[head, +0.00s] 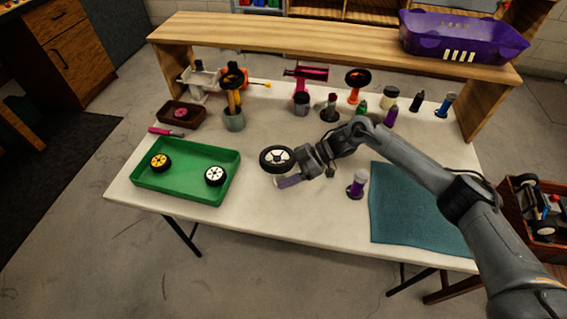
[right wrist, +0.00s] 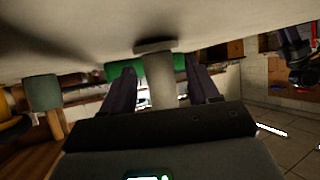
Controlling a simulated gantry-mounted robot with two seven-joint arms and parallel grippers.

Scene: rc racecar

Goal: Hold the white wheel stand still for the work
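The white wheel stand shows in the right wrist view as a pale upright post (right wrist: 160,88) with a wider base, between the two fingers of my right gripper (right wrist: 159,68). Narrow gaps show between the post and both fingers, so the gripper looks open around it. In the head view, a black-tyred wheel with a white hub (head: 277,158) sits at the tip of my right gripper (head: 291,171). The wheel and gripper mostly hide the stand there. My left gripper is not in view.
Several tools and bottles line the back below a wooden shelf (head: 310,40).

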